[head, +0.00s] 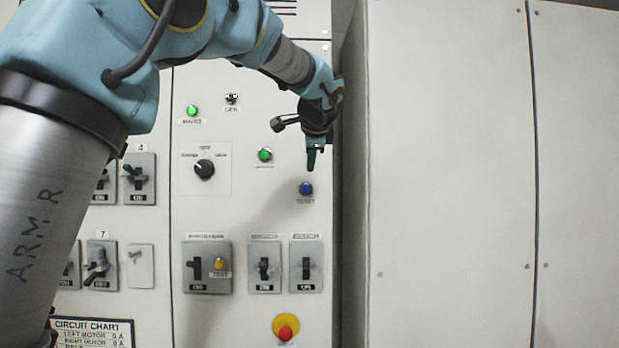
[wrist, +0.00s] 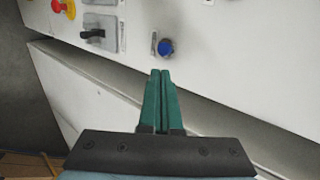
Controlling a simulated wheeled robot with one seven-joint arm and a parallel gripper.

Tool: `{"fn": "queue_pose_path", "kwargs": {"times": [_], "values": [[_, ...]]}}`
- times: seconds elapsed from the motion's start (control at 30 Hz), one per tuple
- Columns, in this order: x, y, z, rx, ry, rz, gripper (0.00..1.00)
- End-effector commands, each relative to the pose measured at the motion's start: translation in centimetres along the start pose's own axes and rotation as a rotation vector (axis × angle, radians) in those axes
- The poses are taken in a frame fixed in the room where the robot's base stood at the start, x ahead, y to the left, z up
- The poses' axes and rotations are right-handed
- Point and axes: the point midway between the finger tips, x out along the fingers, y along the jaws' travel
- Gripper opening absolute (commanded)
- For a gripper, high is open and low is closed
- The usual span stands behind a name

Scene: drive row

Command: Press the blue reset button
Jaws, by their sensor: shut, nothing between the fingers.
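The blue reset button (head: 306,188) sits on the light grey panel, with a small label below it. My gripper (head: 311,168) is just above the button in the head view, its green fingers shut and empty. In the wrist view the blue button (wrist: 165,47) lies a little beyond the tips of the shut fingers (wrist: 161,73). A gap shows between tips and button in that picture; I cannot tell its exact depth. Nothing hides the button in either view.
A green light (head: 265,154) is up and left of the button. Switches (head: 306,267) are below it, and a red emergency knob (head: 285,328) on a yellow base is lower still. A tall cabinet (head: 450,170) juts out close on the right.

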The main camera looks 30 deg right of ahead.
Motion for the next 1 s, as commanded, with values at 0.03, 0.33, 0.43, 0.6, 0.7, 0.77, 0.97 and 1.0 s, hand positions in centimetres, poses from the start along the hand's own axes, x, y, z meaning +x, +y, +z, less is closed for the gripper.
{"fn": "queue_pose_path", "kwargs": {"times": [0.03,0.33,0.43,0.6,0.7,0.77,0.97,1.0], "values": [[-0.7,0.1,-0.1,-0.001,0.002,-0.002,0.0],[-2.5,0.0,0.0,0.0,0.0,0.0,0.0],[-2.5,0.0,0.0,0.0,0.0,0.0,0.0],[-2.5,0.0,0.0,0.0,0.0,0.0,0.0],[-2.5,0.0,0.0,0.0,0.0,0.0,0.0],[-2.5,0.0,0.0,0.0,0.0,0.001,0.0],[-0.2,2.4,3.1,-0.076,-0.033,0.06,0.0],[0.8,3.7,4.6,-0.116,-0.048,0.088,0.0]]}}
